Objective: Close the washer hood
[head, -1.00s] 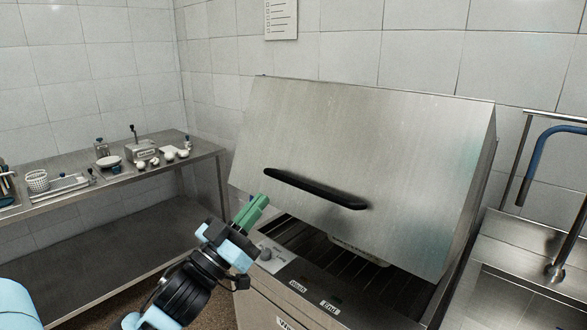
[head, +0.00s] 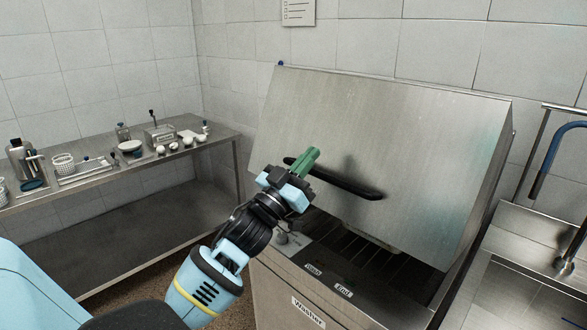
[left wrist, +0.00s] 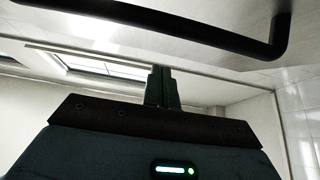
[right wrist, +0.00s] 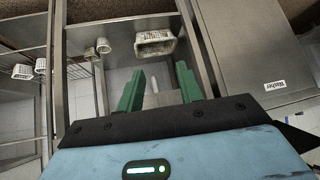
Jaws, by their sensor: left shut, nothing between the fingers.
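The washer hood (head: 420,120) is a large brushed-steel cover, raised and tilted, with a dark gap below its lower edge. A black bar handle (head: 352,182) runs across its front; it also crosses the top of the left wrist view (left wrist: 200,26). My left gripper (head: 312,157) has green fingers, shut and empty, at the left end of the handle, overlapping it in the picture; I cannot tell whether they touch. The washer body (head: 270,290) stands below. My right gripper (right wrist: 157,90) is open and empty in the right wrist view, with the washer to its right.
A steel table (head: 222,150) at the left holds a white perforated basket (head: 63,163), bottles and small items. A steel sink unit (head: 530,290) with a blue tap hose (head: 555,150) stands at the right. A white basket (right wrist: 156,44) shows ahead of my right gripper.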

